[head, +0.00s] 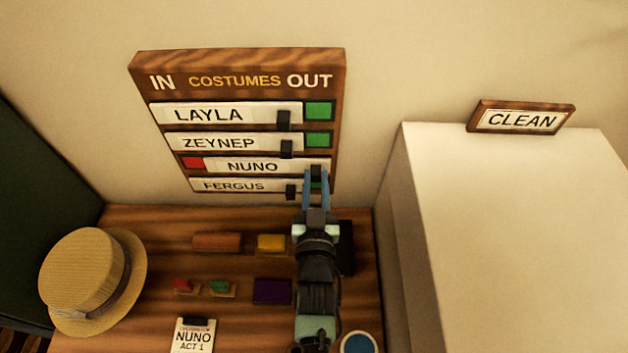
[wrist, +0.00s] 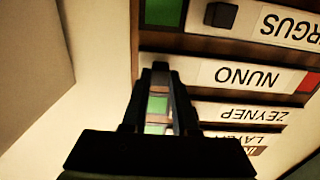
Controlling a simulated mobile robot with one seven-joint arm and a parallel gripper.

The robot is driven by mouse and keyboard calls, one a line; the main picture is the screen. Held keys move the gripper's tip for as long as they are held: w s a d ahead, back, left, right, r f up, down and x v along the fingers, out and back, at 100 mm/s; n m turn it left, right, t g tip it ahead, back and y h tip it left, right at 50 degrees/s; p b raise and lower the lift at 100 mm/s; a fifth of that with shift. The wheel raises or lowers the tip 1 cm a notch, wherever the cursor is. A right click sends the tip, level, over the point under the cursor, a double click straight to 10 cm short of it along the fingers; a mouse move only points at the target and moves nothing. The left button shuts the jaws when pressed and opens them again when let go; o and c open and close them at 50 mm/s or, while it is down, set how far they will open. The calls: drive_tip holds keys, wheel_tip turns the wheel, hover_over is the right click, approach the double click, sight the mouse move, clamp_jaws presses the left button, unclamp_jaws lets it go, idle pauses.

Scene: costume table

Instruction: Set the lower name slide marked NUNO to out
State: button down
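The wall board (head: 238,64) is headed IN at left and OUT at right. The white NUNO slide (head: 253,167) is in its third row, at the OUT end, with red showing at its left; it is the only slide marked NUNO. It also shows upside down in the wrist view (wrist: 240,77). My gripper (head: 316,178) is at the right end of this slide, its blue fingers closely on both sides of the black knob (head: 316,172), apparently shut on it. The fingers (wrist: 160,80) partly hide the knob in the wrist view.
The LAYLA (head: 208,115), ZEYNEP (head: 220,143) and FERGUS (head: 235,186) slides sit left, with green at their right. Below, the table (head: 130,217) holds a straw hat (head: 85,275), small coloured blocks and a NUNO ACT 1 card (head: 193,337). A white box (head: 510,200) stands at right.

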drive_tip(key=c, duration=0.9)
unclamp_jaws()
drive_tip(key=shift+d, duration=0.3)
drive_tip(key=shift+o, duration=1.1)
drive_tip(key=shift+d, duration=0.2)
drive_tip(key=shift+s+a, duration=0.15)
drive_tip(key=shift+a, duration=0.2)
drive_tip(key=s+b, duration=0.3)
drive_tip(key=s, duration=0.9)
drive_tip(key=shift+s+d, duration=0.2)
drive_tip(key=shift+s, duration=0.15)
